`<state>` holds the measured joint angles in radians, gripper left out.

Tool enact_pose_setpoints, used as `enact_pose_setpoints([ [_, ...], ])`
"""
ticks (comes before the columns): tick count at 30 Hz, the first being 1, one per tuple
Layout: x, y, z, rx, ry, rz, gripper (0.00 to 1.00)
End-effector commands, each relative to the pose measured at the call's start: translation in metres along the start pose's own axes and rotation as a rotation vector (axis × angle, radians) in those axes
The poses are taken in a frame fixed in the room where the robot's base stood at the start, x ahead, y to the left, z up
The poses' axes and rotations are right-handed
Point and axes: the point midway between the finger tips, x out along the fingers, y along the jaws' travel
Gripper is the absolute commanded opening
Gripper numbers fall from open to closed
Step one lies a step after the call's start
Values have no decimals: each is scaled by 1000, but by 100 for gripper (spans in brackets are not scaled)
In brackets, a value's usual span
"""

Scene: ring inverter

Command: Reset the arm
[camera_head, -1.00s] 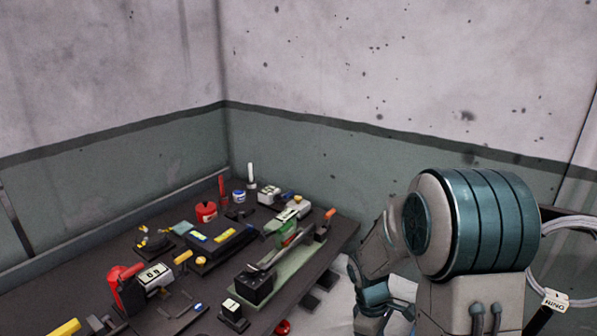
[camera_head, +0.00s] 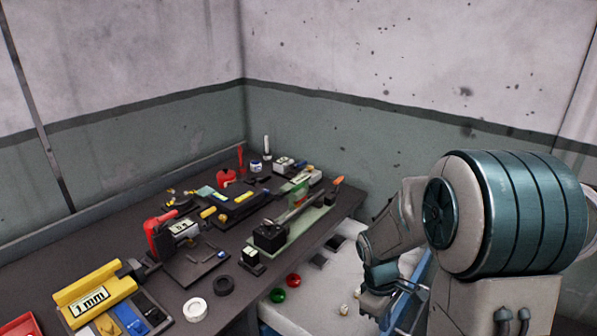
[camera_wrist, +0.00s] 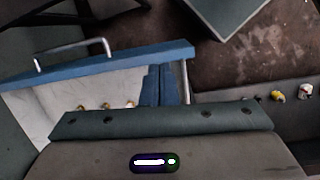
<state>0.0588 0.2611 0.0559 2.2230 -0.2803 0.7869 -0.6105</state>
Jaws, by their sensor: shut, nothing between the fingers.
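My gripper (camera_wrist: 160,86) shows in the wrist view as two dark blue fingers lying side by side, shut and empty. It is in front of a pale surface with a blue edge and metal handles (camera_wrist: 110,60). In the head view my arm is folded at the right, with its wrist end low beside the workbench; the fingertips cannot be made out there.
The dark workbench (camera_head: 110,235) holds a yellow "1 mm" holder (camera_head: 95,292), a red-handled tool (camera_head: 155,235), a green-based press (camera_head: 300,220) and white (camera_head: 195,310) and black rings (camera_head: 223,285). Green (camera_head: 277,295) and red pieces (camera_head: 293,280) lie on a pale surface (camera_head: 325,290) nearby.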

Motion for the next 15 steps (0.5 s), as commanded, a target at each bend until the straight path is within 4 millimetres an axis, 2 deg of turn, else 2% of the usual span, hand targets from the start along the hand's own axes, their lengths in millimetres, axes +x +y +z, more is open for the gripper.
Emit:
enact_pose_setpoints([
  [8, -35, -14, 15, 149, 62, 28, 0],
  [15, -80, -43, 38, 375, 169, 47, 0],
])
